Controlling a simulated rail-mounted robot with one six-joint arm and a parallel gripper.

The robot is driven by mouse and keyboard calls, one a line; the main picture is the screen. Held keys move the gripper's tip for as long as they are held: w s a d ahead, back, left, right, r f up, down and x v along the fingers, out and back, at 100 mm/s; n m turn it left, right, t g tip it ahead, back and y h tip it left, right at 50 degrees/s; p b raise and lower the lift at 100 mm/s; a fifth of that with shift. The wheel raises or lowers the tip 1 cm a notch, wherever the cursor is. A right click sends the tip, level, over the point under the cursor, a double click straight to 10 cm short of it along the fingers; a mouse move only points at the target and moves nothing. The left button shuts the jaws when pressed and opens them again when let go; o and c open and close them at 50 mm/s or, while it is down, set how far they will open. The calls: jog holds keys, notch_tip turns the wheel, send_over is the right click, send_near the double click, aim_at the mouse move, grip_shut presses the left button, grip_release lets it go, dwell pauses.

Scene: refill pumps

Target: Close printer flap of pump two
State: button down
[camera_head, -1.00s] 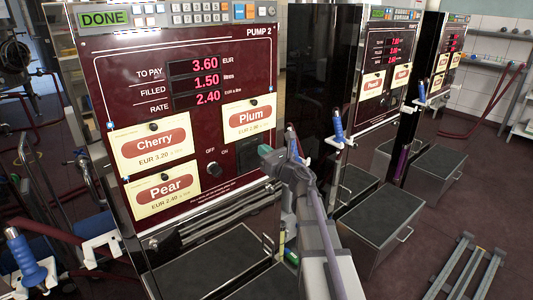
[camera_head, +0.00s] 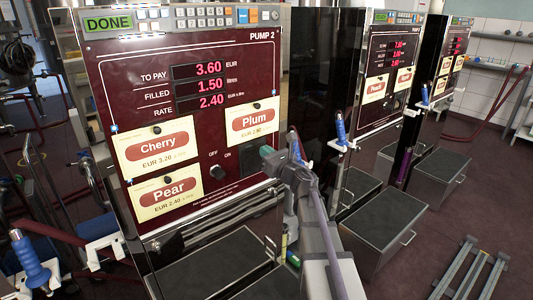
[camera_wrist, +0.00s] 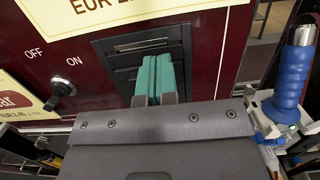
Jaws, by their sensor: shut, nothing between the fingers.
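Pump two (camera_head: 130,75) has a dark red front panel at the left of the head view. Its printer (camera_head: 250,160) is a dark square below the Plum label, right of the OFF/ON knob. In the wrist view the printer (camera_wrist: 120,52) is a dark framed recess with slot-like lines. The flap's exact position is unclear, as my fingers cover part of the printer. My gripper (camera_wrist: 153,78) has its teal fingers shut together, with nothing visible between them. The fingertips are in front of the printer's lower right part; contact cannot be told. The gripper also shows in the head view (camera_head: 271,157).
A blue-handled nozzle (camera_wrist: 292,75) stands close to the right of my gripper. Another blue nozzle (camera_head: 29,258) is at the lower left. The knob (camera_wrist: 60,92) is left of the printer. More pumps (camera_head: 395,60) stand to the right.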

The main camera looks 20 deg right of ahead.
jog(key=s+d+r+p, duration=0.2)
jog(key=s+r+p, duration=0.5)
jog(key=s, duration=0.3)
jog(key=shift+s+d+r, duration=0.15)
jog(key=shift+s+d, duration=0.15)
jog(key=shift+d, duration=0.05)
